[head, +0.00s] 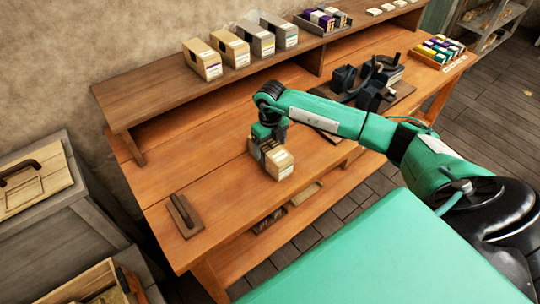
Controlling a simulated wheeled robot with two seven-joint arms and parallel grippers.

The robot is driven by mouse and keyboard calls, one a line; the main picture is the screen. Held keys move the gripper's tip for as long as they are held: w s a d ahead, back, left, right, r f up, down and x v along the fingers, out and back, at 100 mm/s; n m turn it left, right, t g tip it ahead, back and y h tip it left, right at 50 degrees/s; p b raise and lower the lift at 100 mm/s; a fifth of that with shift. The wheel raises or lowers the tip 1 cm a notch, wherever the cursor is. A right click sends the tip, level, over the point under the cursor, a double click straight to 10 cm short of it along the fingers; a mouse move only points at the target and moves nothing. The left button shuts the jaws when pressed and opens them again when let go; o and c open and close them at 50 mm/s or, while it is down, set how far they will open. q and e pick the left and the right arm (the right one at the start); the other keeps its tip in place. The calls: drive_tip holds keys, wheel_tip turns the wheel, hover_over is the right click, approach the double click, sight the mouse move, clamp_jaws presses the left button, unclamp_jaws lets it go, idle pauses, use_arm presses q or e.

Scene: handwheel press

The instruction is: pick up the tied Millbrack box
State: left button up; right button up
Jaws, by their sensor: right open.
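A small tan box (280,165) with a pale label on its end sits on the workbench, near the front edge. Any string around it, and the name on its label, are too small to make out. My right gripper (263,145) points down at the box's back left end. It is open, and its fingers hide part of the box. I cannot tell whether they touch it. My left gripper is out of view.
Several labelled boxes (203,58) stand on the raised back shelf (150,101). A dark press-like device (362,82) is at the bench's right, beyond my arm. The bench (215,185) between is clear.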

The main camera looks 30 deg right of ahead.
wheel_tip(320, 180, down, 5)
drive_tip(key=shift+r+p, duration=0.2)
drive_tip(key=shift+p, duration=0.95)
drive_tip(key=shift+f, duration=0.55)
drive_tip(key=c, duration=1.1)
